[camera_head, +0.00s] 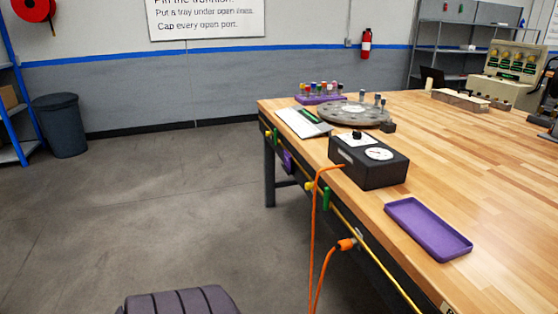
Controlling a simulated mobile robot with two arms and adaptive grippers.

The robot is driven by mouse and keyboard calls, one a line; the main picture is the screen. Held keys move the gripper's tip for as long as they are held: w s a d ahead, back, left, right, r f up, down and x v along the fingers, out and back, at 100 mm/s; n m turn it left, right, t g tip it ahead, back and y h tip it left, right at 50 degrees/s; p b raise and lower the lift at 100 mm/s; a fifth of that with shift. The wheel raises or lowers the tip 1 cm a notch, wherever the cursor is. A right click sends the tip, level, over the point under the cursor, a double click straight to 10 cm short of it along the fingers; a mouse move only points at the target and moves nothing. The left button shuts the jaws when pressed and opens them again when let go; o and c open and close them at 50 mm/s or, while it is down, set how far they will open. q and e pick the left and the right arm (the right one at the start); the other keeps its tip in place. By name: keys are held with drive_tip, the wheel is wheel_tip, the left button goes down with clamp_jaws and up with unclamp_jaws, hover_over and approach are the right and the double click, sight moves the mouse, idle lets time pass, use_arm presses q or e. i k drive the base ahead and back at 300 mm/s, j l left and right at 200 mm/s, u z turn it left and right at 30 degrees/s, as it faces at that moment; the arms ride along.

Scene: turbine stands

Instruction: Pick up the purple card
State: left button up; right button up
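A small purple card-like piece (288,162) hangs at the near left side of the wooden workbench (490,170), below the top's edge. It is small in view, and I cannot tell for sure that it is the card. A flat purple tray with a raised rim (428,228) lies on the bench top near its front edge and looks empty. Neither of my grippers is in view.
A black box with a dial (370,162) stands near the bench edge, with an orange cable (313,220) hanging down. Behind it are a grey disc (353,114) and a purple rack (320,99). The floor left of the bench is clear up to a bin (60,125).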

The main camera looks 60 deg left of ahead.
sight(287, 161)
drive_tip(key=u, duration=1.95)
drive_tip(key=i+j+u, duration=0.35)
drive_tip(key=i, duration=0.65)
drive_tip(key=i+u, duration=0.35)
drive_tip(key=i, duration=0.65)
drive_tip(key=i+j+z, duration=0.1)
drive_tip(key=i+z, duration=0.25)
drive_tip(key=i, duration=0.2)
drive_tip(key=i+j+z, duration=0.35)
drive_tip(key=i, duration=0.2)
